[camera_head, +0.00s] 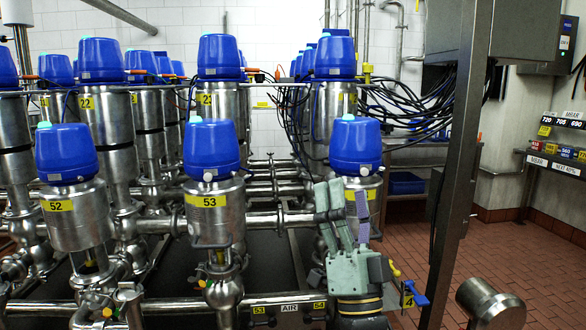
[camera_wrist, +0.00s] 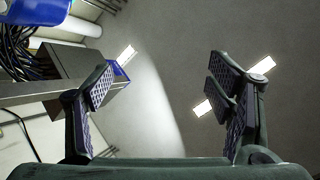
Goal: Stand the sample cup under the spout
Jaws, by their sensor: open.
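My gripper (camera_head: 345,205) stands upright in front of the right-hand valve, with its fingers pointing up. In the wrist view its two padded fingers (camera_wrist: 162,90) are wide apart with nothing between them. I cannot make out a sample cup for certain in either view. A small blue-handled tap (camera_head: 413,296) with a yellow tag sits just right of my gripper, low by the steel post. It may be the spout, but its outlet is not clear. My gripper and forearm hide part of the valve (camera_head: 355,145) and pipework behind.
Blue-capped steel valves, including number 53 (camera_head: 212,195) and number 52 (camera_head: 68,215), stand in rows at the left. A steel post (camera_head: 462,170) rises right of my gripper. A short metal cylinder (camera_head: 490,303) is at the bottom right. Red tiled floor (camera_head: 535,265) lies open beyond.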

